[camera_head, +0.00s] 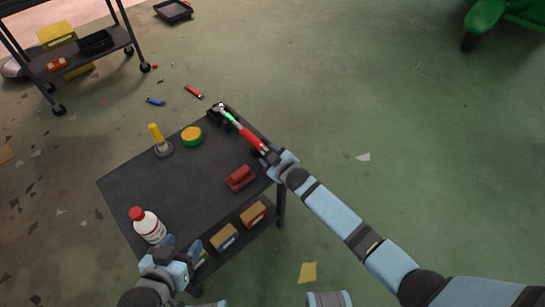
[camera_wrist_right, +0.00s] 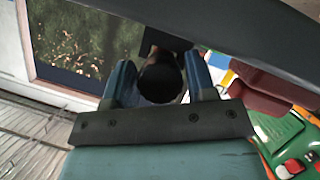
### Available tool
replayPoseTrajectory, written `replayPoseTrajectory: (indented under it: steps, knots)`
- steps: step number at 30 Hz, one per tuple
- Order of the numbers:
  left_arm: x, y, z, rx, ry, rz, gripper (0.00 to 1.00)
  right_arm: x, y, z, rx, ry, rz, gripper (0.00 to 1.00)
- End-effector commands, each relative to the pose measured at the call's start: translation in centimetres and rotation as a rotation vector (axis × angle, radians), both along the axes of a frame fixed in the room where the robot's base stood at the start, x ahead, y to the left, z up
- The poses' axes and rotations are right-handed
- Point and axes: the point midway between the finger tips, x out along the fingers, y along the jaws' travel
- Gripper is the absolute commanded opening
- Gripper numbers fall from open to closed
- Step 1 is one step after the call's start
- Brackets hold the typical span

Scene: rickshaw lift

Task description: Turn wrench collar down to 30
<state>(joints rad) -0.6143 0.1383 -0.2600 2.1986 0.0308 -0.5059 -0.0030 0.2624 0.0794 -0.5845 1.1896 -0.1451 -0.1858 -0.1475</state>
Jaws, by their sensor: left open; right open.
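The wrench (camera_head: 251,139) has a red handle, a green band and a dark head. It lies along the right edge of the dark cart top (camera_head: 135,187). My right gripper (camera_head: 270,157) is at the near end of the wrench. In the right wrist view its two blue fingers (camera_wrist_right: 160,84) stand open on either side of a dark round end (camera_wrist_right: 160,78), and contact cannot be told. The scale marks are too small to read. My left gripper (camera_head: 183,250) is open near the cart's front edge, just below a white bottle, apart from the wrench.
Boxes (camera_head: 224,237) sit on the lower shelf. Another cart (camera_head: 80,61) stands behind. The floor at right is largely clear.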

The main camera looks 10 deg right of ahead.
Motion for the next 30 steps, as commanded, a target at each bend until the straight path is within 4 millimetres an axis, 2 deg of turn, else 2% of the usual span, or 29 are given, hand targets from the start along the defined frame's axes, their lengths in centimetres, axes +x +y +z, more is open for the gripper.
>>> replayPoseTrajectory:
  steps: [5, 10, 15, 21, 30]
  knots:
    - [0.0, 0.0, 0.5, 0.003, 0.001, 0.0, 0.62, -1.2, -0.7, 0.6, -0.001, 0.001, -0.001, 0.51]
    - [-0.1, 0.1, 0.9, 0.012, 0.01, 0.001, 0.62, -4.2, -2.1, 1.9, -0.001, 0.002, 0.0, 0.51]
    - [-0.2, 0.4, 0.5, 0.028, 0.028, 0.005, 0.62, -7.6, -3.6, 3.4, 0.0, 0.001, 0.0, 0.51]
    - [-0.4, 0.6, 0.3, 0.038, 0.037, 0.007, 0.62, -10.4, -5.0, 4.5, -0.001, 0.001, 0.001, 0.51]
    - [-0.4, 0.6, 0.3, 0.04, 0.04, 0.007, 0.62, -11.6, -5.5, 5.0, 0.0, 0.0, 0.0, 0.51]
